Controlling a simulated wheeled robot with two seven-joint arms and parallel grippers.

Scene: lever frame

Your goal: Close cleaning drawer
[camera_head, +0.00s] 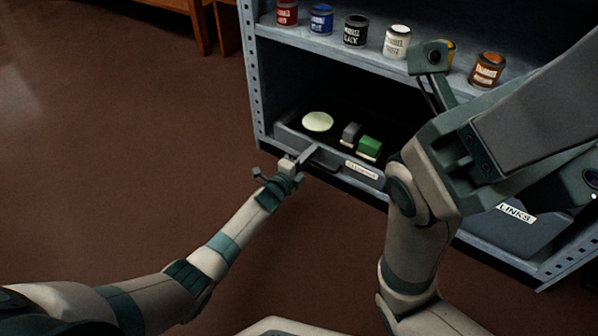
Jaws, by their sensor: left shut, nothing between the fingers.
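The cleaning drawer (338,164) is at the bottom left of the shelf unit. Its grey front carries a small pale label and a dark handle, and its inside is visible from above. In it are a pale round pad (317,121), a grey block (351,132) and a green block (369,146). My left gripper (308,156) is shut and empty at the left part of the drawer front, close to the handle; I cannot tell whether it touches. My right arm's end (455,150) looms in front of the shelf, and its finger state is unclear.
The grey shelf unit (257,85) holds several paint cans on its upper shelf, including a white one (397,42). A bin labelled LINKS (515,228) is at lower right, partly behind my right arm. Wooden furniture (197,22) stands at the back. The brown floor at left is clear.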

